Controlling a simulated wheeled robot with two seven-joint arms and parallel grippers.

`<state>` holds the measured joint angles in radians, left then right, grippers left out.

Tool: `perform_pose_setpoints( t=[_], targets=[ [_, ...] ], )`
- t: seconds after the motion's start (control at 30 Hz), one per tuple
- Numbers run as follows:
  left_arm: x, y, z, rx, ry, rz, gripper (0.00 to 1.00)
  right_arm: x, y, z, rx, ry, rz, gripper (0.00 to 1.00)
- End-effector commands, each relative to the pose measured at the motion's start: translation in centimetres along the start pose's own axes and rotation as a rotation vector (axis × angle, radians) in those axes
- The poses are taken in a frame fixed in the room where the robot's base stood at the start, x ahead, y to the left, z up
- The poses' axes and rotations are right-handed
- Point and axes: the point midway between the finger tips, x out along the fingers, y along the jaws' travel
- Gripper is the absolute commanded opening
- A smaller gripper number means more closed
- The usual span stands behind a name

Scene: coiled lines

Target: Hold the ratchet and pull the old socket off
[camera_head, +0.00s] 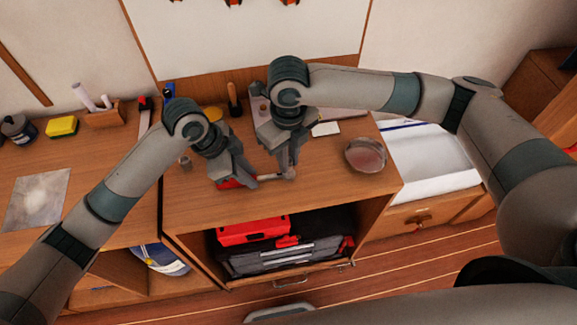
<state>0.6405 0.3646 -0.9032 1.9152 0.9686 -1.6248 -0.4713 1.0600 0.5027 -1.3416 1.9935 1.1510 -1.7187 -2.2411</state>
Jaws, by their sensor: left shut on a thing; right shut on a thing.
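The ratchet (268,177) lies low over the wooden workbench top, its red handle end (229,184) at the left and its metal shaft and head toward the right. My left gripper (236,179) is shut on the ratchet at its red handle and covers much of it. My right gripper (287,171) is shut at the ratchet's head end, on what seems to be the socket (291,174). The socket is mostly hidden by the fingers, and I cannot tell whether it is still seated on the ratchet.
A round dish (365,155) stands right of my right gripper. A small white card (326,129) lies behind. A screwdriver-like tool (233,100) stands at the back. An open shelf below holds a red box (252,230). The bench front (300,200) is clear.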

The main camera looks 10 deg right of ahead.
Motion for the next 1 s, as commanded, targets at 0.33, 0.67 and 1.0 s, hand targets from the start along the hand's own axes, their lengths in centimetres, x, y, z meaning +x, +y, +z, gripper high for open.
perform_pose_setpoints(
  t=[0.33,0.67,1.0],
  targets=[
    [0.0,0.0,-0.1,0.000,0.001,0.000,0.00,-1.8,0.0,0.0,0.001,-0.002,-0.001,0.00],
    [0.0,0.0,-0.1,0.000,0.001,-0.001,0.00,-3.5,0.0,0.0,0.000,-0.001,0.000,0.00],
    [0.0,0.0,0.0,0.000,0.001,-0.001,0.34,-3.6,0.0,0.0,0.000,-0.001,0.000,0.00]
  ],
)
